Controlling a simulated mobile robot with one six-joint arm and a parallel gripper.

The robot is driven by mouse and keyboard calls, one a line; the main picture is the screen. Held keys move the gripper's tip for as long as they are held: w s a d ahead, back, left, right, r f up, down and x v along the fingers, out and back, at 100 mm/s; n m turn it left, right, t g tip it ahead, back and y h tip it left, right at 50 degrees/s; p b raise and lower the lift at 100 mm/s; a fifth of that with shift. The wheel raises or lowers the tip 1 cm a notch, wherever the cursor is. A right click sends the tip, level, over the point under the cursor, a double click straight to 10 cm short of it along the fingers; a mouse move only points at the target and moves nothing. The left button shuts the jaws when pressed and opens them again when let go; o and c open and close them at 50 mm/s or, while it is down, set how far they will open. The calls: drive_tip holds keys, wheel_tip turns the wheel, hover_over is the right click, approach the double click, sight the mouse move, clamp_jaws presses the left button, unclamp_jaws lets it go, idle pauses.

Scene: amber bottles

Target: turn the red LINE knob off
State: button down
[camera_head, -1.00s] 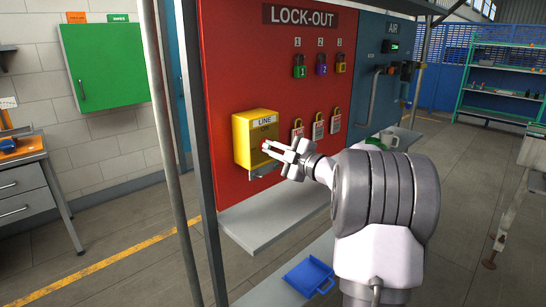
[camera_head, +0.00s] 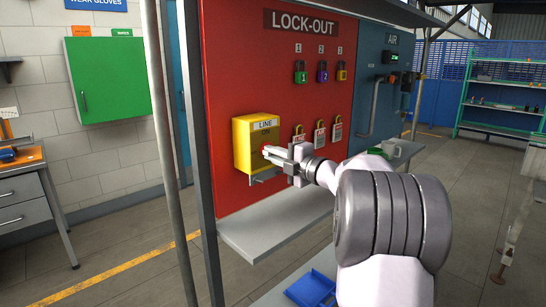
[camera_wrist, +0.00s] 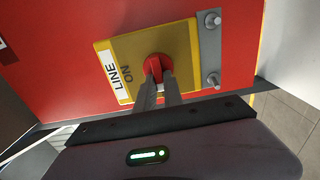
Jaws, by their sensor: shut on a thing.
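The red LINE knob (camera_wrist: 157,66) sits on the front of the yellow box (camera_head: 242,147) on the red LOCK-OUT board (camera_head: 233,60). In the wrist view the yellow box face (camera_wrist: 128,50) carries the words LINE and ON beside the knob. My gripper (camera_wrist: 160,80) is at the knob, with its two fingers shut on its sides. In the head view my gripper (camera_head: 270,151) reaches the box from the right, and the fingers hide most of the knob.
A grey shelf (camera_head: 262,232) runs below the board. Padlocks (camera_head: 300,72) hang in a row above right, and tagged padlocks (camera_head: 319,134) hang right of the box. A blue tray (camera_head: 311,288) lies lower down. A metal post (camera_head: 168,150) stands to the left.

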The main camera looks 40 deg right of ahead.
idle(0.3)
drive_tip(key=c, duration=1.5)
unclamp_jaws()
drive_tip(key=shift+o, duration=0.2)
drive_tip(key=s+d+p, duration=0.1)
drive_tip(key=s+p, duration=0.3)
drive_tip(key=s, duration=1.3)
drive_tip(key=shift+s+d, duration=0.2)
